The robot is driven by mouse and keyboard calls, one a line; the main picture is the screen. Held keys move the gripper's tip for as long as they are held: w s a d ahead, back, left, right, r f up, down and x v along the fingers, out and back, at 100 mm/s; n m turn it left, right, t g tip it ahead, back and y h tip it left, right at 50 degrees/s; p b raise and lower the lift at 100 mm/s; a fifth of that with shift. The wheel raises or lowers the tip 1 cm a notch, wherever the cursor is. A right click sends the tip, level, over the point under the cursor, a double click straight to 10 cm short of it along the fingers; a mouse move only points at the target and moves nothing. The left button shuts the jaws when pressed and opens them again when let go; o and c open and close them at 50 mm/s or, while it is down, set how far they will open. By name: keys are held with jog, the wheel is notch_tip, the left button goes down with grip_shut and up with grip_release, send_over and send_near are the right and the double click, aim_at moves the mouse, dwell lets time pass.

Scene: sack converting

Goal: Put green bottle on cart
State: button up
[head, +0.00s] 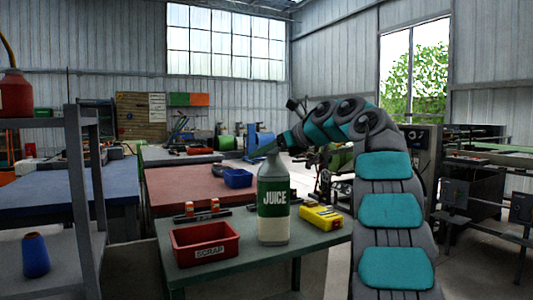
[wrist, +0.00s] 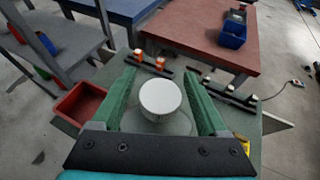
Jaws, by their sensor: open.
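The bottle (head: 273,215) is pale with a dark green JUICE label and stands upright on the green-topped table (head: 250,258). In the wrist view its round white cap (wrist: 161,97) faces the camera. My gripper (head: 268,148) is at the bottle's top in the head view. In the wrist view my gripper (wrist: 163,88) is open, with one green finger on each side of the cap. I cannot tell whether the fingers touch the bottle. No piece of furniture is clearly marked as the cart; a grey shelf unit (head: 84,180) stands at the left.
A red SCRAP bin (head: 205,243) is left of the bottle; a yellow item (head: 321,217) is to its right. Several small orange-topped pieces (head: 202,212) sit behind the bin. A blue bin (head: 238,178) is on the red table (head: 180,186) behind. The shelf holds a blue cone (head: 36,256).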

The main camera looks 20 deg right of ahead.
jog(key=shift+r, duration=0.2)
jog(key=v, duration=1.2)
jog(key=shift+s, duration=0.1)
